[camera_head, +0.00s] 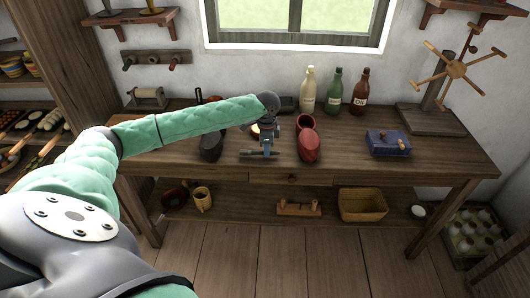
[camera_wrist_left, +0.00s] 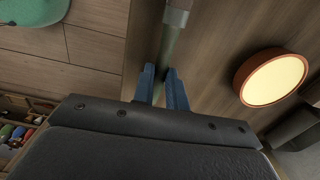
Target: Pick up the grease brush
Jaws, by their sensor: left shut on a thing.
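The grease brush (camera_wrist_left: 168,40) has a dull green handle and a metal collar, which shows at the top of the left wrist view. My left gripper (camera_wrist_left: 161,88) has its two blue fingers shut on the handle. In the head view the brush (camera_head: 247,153) lies crosswise at the left gripper (camera_head: 266,153), by the front edge of the workbench (camera_head: 350,160). I cannot tell whether the brush touches the bench top. Its bristles are not clear. My right gripper is not in view.
A round tin with a pale yellow top (camera_wrist_left: 273,77) stands close to the brush. A dark shoe (camera_head: 211,147) is left of the gripper and a red shoe (camera_head: 308,148) right of it. Bottles (camera_head: 334,92) stand behind; a blue box (camera_head: 388,143) sits at right.

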